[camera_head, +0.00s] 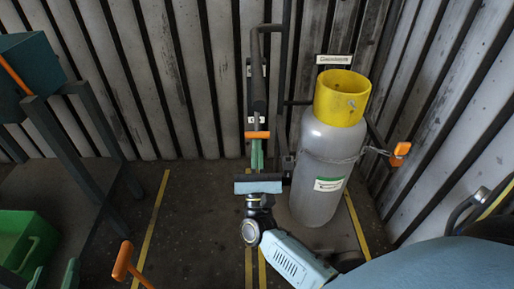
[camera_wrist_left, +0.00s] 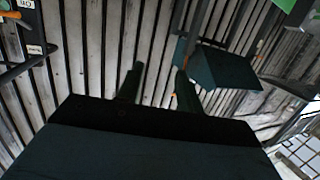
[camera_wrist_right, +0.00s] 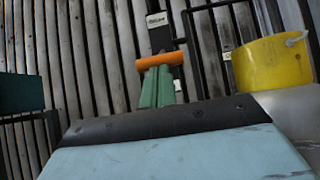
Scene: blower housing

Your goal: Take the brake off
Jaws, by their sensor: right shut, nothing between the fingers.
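An orange crossbar handle (camera_head: 257,135) sits at the lower end of a dark upright lever (camera_head: 258,98) by the slatted wall. The same orange handle (camera_wrist_right: 162,61) is ahead in the right wrist view. My right gripper (camera_head: 257,152) has its green fingers together just below the handle, with tips at or very near it; I cannot tell whether they touch. In the right wrist view the right gripper (camera_wrist_right: 157,86) is shut and empty. My left gripper (camera_head: 55,272) is low at the left, its fingers apart and empty; they also show in the left wrist view (camera_wrist_left: 158,85).
A grey gas cylinder (camera_head: 320,180) with a yellow collar (camera_head: 341,97) stands right of my right gripper. Another orange handle (camera_head: 400,150) is beside it, and an orange T-handle (camera_head: 123,262) is low left. A teal box (camera_head: 30,65) and green bin (camera_head: 25,240) are left.

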